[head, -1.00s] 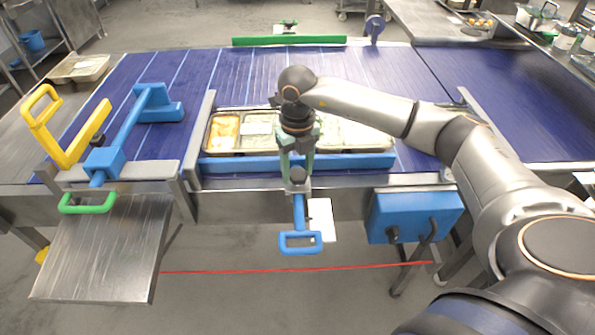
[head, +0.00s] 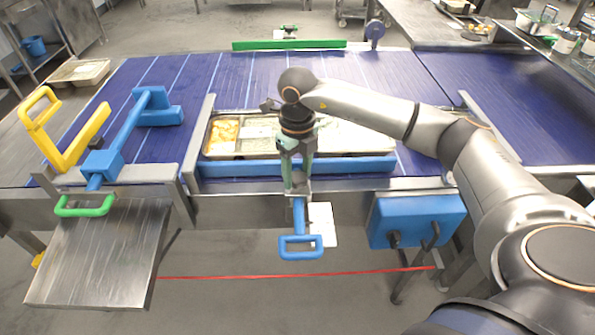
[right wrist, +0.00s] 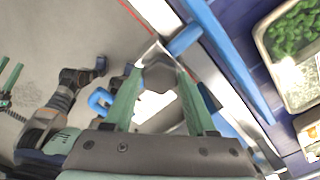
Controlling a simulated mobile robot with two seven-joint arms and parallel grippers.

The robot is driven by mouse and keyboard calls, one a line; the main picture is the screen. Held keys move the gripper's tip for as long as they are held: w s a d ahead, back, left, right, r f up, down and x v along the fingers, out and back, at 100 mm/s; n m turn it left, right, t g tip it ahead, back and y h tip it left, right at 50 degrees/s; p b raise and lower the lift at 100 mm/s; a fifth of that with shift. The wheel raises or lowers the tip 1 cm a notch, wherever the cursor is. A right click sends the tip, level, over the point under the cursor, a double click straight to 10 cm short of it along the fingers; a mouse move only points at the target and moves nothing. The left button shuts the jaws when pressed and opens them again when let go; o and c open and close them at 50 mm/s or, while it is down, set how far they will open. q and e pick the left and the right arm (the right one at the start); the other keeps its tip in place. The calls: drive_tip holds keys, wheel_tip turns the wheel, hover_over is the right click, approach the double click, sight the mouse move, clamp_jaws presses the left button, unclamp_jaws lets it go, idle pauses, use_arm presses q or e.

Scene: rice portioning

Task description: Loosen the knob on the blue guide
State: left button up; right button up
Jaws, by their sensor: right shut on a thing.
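The blue guide (head: 350,165) is a long bar along the near edge of the conveyor. A blue loop handle (head: 300,247) hangs toward me from its front bracket. My right gripper (head: 298,188) points down above this handle. Its teal fingers are shut on the dark knob (right wrist: 158,78), which shows between the fingertips in the right wrist view. In the head view the gripper mostly hides the knob. My left gripper does not show in the head view.
Food trays (head: 228,132) lie on the blue belt (head: 285,72) behind the guide. A blue box (head: 415,218) is mounted right of the handle. A yellow handle frame (head: 75,145) and a green handle (head: 85,207) stand left, above a steel plate (head: 98,255).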

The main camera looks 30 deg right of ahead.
sight(298, 176)
drive_tip(key=o, duration=1.4)
drive_tip(key=shift+c, duration=0.2)
drive_tip(key=shift+r, duration=0.15)
wheel_tip(298, 176, up, 12)
drive_tip(key=shift+r+b, duration=0.15)
drive_tip(key=shift+b, duration=0.3)
